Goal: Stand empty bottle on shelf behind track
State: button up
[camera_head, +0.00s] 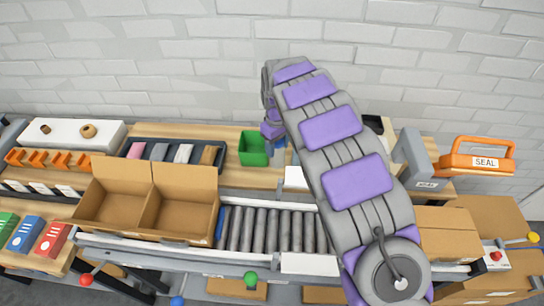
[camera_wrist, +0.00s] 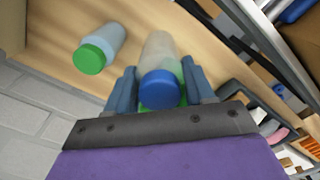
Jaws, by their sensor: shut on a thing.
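In the wrist view, a pale, see-through bottle with a blue cap (camera_wrist: 160,88) is between the fingers of my gripper (camera_wrist: 160,82), which is shut on it. A second bottle, pale blue with a green cap (camera_wrist: 90,58), stands apart on the wooden shelf (camera_wrist: 140,20). I cannot tell how full either is. In the head view, my gripper (camera_head: 276,148) is mostly hidden by my arm, over the shelf (camera_head: 225,133) behind the roller track (camera_head: 270,230). Whether the held bottle touches the shelf is unclear.
A green bin (camera_head: 253,149) is close beside my gripper. A dark tray (camera_head: 175,150) of small items and a white holder (camera_head: 70,134) stand further left. An open carton (camera_head: 187,203) sits on the track. An orange-handled sealer (camera_head: 480,157) is right. A brick wall closes the back.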

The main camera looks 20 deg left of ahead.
aim_at(277, 157)
notch_tip(277, 157, down, 6)
jog(key=shift+r+b, duration=0.1)
jog(key=shift+b, duration=0.6)
jog(key=shift+r, duration=0.1)
jog(key=o, duration=1)
